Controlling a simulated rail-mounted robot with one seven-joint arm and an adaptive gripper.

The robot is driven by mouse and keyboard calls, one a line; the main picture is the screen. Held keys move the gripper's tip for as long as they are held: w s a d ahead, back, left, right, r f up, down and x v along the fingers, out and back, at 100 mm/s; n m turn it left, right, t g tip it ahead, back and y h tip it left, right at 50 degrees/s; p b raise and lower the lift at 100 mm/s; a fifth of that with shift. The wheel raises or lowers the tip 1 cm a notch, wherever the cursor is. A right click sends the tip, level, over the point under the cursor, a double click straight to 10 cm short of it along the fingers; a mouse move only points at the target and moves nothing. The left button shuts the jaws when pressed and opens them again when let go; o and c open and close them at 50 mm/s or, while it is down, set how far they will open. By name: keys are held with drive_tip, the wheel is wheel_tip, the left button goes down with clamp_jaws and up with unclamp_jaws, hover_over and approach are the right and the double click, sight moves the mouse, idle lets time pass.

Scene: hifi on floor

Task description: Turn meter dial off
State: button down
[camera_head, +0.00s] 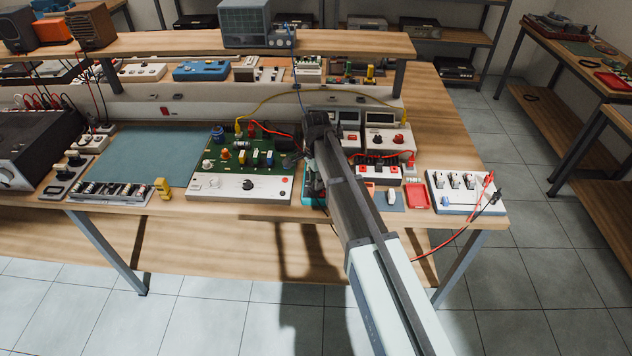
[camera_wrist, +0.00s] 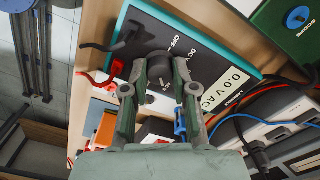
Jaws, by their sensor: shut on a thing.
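The meter (camera_wrist: 212,66) fills the middle of the wrist view, with a dark face, a teal edge, a white display reading 0.0 V AC and the markings OFF and DCV. Its dark round dial (camera_wrist: 158,76) sits between the two fingertips of my gripper (camera_wrist: 160,70). My gripper is shut on the dial, one finger on each side. The fingers hide part of the dial, and I cannot tell which marking it points to. In the head view my arm covers most of the meter; only a teal strip of it (camera_head: 313,201) shows at the bench front.
A green board with a white control panel (camera_head: 238,188) stands left of my arm. A red tray (camera_head: 416,196) and a white switch box (camera_head: 465,190) lie to the right. Red and black leads (camera_wrist: 98,82) run close to the meter. A green SCOPE box (camera_wrist: 290,30) is nearby.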

drive_tip(key=n+b, duration=0.1)
drive_tip(key=n, duration=0.6)
drive_tip(key=shift+f, duration=0.15)
drive_tip(key=n, duration=0.6)
drive_tip(key=shift+n+b, duration=0.4)
drive_tip(key=n, duration=1.3)
drive_tip(key=shift+n+b, duration=0.35)
drive_tip(key=shift+n, duration=0.05)
drive_tip(key=shift+s, duration=0.1)
drive_tip(key=c, duration=0.9)
unclamp_jaws()
